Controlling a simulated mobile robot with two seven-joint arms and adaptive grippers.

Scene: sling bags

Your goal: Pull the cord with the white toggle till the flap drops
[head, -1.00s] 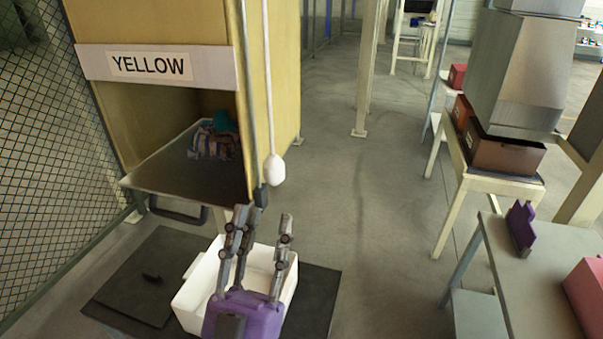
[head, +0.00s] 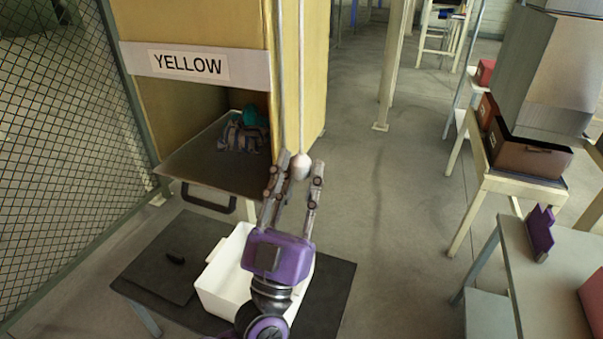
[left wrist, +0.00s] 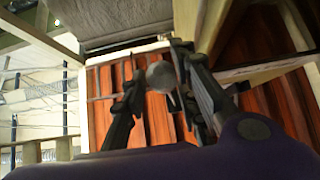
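The white toggle (head: 300,166) hangs on its thin cord (head: 302,80) beside the yellow cabinet (head: 190,30). My left gripper (head: 301,170) is open, with one finger on each side of the toggle. In the left wrist view the toggle (left wrist: 161,75) shows greyish between the fingers, with a gap on its left; I cannot tell whether the right finger touches it. A second cord (head: 280,80) hangs just left; its lower end is hidden behind my gripper. The flap (head: 200,165) is up, sloping slightly, with a striped and teal bag (head: 245,132) on it. My right gripper is out of view.
A white bin (head: 225,285) stands below the flap on a dark surface (head: 335,290). A dark handle (head: 208,200) hangs under the flap. Wire mesh (head: 60,150) closes the left side. A table with a purple object (head: 540,232) is at right. Floor between is clear.

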